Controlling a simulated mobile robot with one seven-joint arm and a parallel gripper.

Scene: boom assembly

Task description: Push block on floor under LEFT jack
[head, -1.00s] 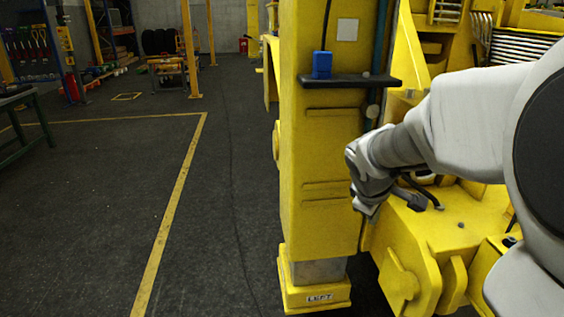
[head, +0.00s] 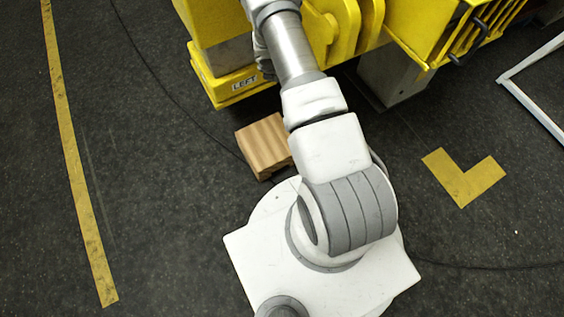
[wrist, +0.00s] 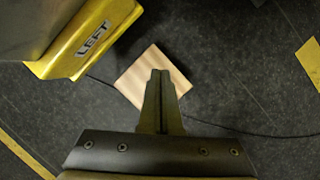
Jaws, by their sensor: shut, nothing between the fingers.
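The wooden block (head: 262,145) lies flat on the dark floor, just in front of the yellow foot of the jack marked LEFT (head: 222,90). A gap of bare floor separates them, and the block is not under the foot. In the wrist view, the block (wrist: 134,74) lies below my gripper (wrist: 160,74), and the LEFT foot (wrist: 115,22) is to its upper left. My gripper's fingers are together and empty, and they cover part of the block in that view. I cannot tell their height above it. In the head view my arm hides part of the block's right side.
A thin dark cable (head: 178,92) runs over the floor towards the block. A grey support (head: 393,80) stands under the yellow machine on the right. Yellow floor tape (head: 78,180) runs along the left, with open floor between it and the jack.

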